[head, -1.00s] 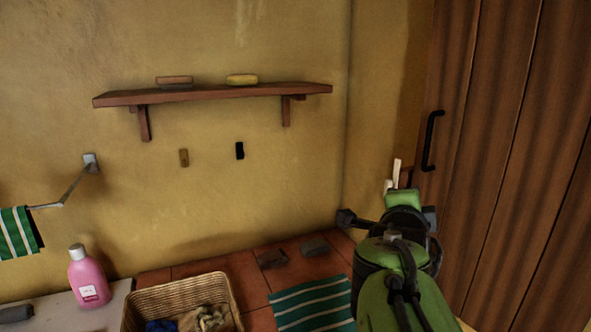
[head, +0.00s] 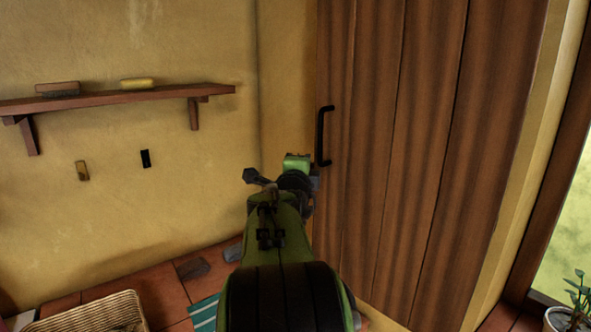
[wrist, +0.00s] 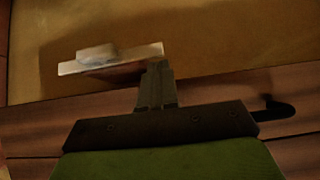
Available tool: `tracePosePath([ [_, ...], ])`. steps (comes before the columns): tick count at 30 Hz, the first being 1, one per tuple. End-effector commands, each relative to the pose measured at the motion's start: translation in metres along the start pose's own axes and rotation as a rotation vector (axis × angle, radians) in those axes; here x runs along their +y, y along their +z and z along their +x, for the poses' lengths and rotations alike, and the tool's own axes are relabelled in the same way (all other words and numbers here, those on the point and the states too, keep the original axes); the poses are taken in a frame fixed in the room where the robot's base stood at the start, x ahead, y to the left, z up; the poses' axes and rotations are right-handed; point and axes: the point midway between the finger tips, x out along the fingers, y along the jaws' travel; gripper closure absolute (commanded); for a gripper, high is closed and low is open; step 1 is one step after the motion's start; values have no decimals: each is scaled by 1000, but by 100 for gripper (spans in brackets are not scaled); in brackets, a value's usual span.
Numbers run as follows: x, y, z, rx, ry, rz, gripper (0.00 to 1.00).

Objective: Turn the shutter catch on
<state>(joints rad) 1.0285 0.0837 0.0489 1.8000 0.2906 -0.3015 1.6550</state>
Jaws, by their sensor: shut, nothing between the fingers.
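The shutter catch (wrist: 112,57) shows in the wrist view as a pale flat plate with a raised block, on the yellow wall beside the wood. In the head view my arm hides it. My gripper (wrist: 157,66) is shut and empty, its fingertips close to the right end of the catch; I cannot tell whether they touch. The green wrist of my arm (head: 297,162) is in front of the wall corner in the head view. The brown plank shutter (head: 420,130) stands upright to the right, with a black bar handle (head: 322,136); the handle also shows in the wrist view (wrist: 274,109).
A wooden shelf (head: 110,100) with two bars on it is on the wall at left. Below it are two small wall pieces, one brown and one black. A potted plant (head: 570,318) is at far right.

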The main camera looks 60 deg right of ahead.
Motion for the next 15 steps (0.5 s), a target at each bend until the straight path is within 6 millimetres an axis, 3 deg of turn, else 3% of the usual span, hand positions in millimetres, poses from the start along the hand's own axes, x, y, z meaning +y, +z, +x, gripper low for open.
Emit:
tracePosePath([
  [4,0,0,10,0,0,0,100],
  [15,0,0,10,-1,3,-3,100],
])
